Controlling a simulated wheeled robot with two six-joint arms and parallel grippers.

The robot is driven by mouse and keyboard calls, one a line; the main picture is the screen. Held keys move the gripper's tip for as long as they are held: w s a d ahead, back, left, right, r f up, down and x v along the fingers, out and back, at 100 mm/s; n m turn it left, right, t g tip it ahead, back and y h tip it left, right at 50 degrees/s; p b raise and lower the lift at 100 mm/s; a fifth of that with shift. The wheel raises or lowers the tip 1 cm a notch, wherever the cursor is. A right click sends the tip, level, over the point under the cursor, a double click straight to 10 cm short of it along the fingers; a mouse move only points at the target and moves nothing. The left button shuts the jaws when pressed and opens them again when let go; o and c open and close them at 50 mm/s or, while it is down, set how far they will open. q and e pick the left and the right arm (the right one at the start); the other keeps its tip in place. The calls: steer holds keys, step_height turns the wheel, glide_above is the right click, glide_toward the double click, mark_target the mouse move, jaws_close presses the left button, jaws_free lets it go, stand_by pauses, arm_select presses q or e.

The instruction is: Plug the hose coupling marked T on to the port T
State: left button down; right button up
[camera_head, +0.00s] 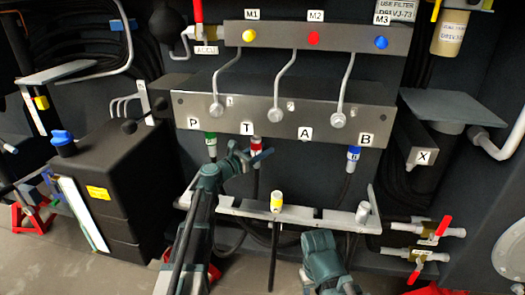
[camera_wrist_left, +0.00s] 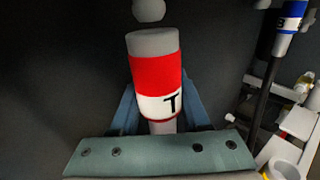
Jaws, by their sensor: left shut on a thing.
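The hose coupling marked T (camera_head: 256,145) has a red band and a white band; the letter T faces the left wrist view (camera_wrist_left: 155,75). My left gripper (camera_head: 248,158) is shut on this coupling, with a blue finger on each side of it. The coupling stands roughly upright, grey end up, just below the manifold's T label (camera_head: 246,129). In the wrist view a round grey part (camera_wrist_left: 148,10), perhaps port T, lies just beyond the coupling's end, with a narrow dark gap between. My right arm (camera_head: 325,262) is low at the front; its fingertips cannot be made out.
A green-banded coupling (camera_head: 211,145) is under P and a blue-banded one (camera_head: 353,158) under B. A yellow-banded coupling (camera_head: 277,200) and a grey one (camera_head: 362,212) stand at the lower rail (camera_head: 318,214). A black tank (camera_head: 110,180) is left; red-handled valves (camera_head: 430,230) are right.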

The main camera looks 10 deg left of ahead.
arm_select(q)
steer(key=shift+r+p, duration=1.3)
steer(key=shift+r, duration=0.1)
steer(key=shift+c, duration=1.5)
jaws_free()
steer(key=v, duration=1.3)
steer(key=shift+s+a, duration=0.3)
